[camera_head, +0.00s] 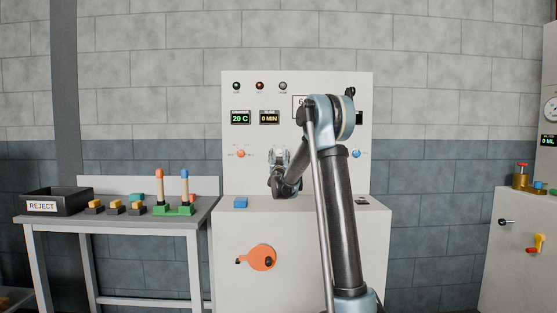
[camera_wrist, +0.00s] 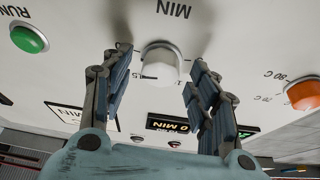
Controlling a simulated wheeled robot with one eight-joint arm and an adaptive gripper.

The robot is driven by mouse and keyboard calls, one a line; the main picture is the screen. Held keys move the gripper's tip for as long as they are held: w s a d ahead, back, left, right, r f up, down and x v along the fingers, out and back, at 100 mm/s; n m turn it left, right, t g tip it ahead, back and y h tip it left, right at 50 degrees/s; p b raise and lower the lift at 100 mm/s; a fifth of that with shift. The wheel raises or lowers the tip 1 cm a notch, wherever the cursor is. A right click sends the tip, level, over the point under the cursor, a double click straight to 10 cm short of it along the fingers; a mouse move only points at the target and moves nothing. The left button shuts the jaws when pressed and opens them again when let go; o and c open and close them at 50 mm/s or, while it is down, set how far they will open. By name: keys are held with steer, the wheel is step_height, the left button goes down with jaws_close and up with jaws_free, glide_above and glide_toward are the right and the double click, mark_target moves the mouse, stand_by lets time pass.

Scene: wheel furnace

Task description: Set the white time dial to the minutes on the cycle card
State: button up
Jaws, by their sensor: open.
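The white time dial (camera_wrist: 162,66) shows in the wrist view on the pale panel, under upside-down MIN lettering, with a dark pointer mark near its lower left edge. My gripper (camera_wrist: 159,58) is open, with one finger on each side of the dial; I cannot tell whether either touches it. In the head view my gripper (camera_head: 280,157) is at the panel and hides the dial. The minutes display (camera_head: 270,117) reads 0 MIN. A white card (camera_head: 299,101) is mostly covered by my arm; only a 6-like figure shows.
An orange temperature dial (camera_head: 241,153) sits left of my gripper, below the 20 C display (camera_head: 240,118). A green RUN button (camera_wrist: 29,39) is at the wrist view's left. A blue block (camera_head: 240,203) lies on the ledge. A side table (camera_head: 120,217) holds a reject bin (camera_head: 60,203).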

steer(key=c, duration=1)
steer(key=shift+a+m+g+h, duration=0.15)
steer(key=shift+m+h, duration=0.6)
steer(key=shift+m, duration=0.65)
steer(key=shift+d+m+g+h, duration=0.15)
steer(key=shift+m+h, duration=0.6)
steer(key=shift+m, duration=0.65)
steer(key=shift+c, duration=0.2)
steer(key=o, duration=1)
steer(key=shift+o, duration=0.2)
steer(key=shift+s+a, duration=0.1)
steer(key=v, duration=1.1)
steer(key=shift+s+f, duration=0.25)
steer(key=shift+s, duration=0.05)
